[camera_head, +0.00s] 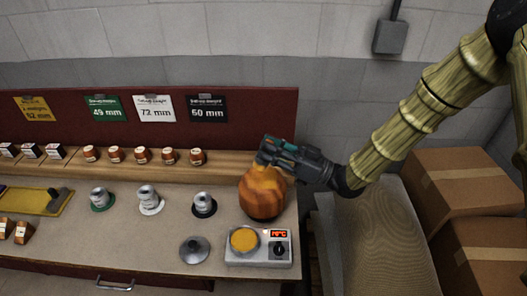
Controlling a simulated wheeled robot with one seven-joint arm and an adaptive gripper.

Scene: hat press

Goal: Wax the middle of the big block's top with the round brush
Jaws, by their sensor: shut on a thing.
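A large rounded orange-brown block (263,196) with a wood-like streaked surface shows at the right end of the table; I take it as the big block. My gripper (268,157) comes in from the right and is at its top, covering part of it. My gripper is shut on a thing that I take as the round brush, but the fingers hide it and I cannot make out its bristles. Whether it touches the block's top I cannot tell. A round dish of yellow-orange wax (244,240) sits on a grey heater (273,258) with a red display, just in front of the block.
Three metal pieces stand on green, white and black discs, the black-disc one (204,204) nearest. A raised shelf (222,170) runs behind. Cardboard boxes (465,190) stand at right.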

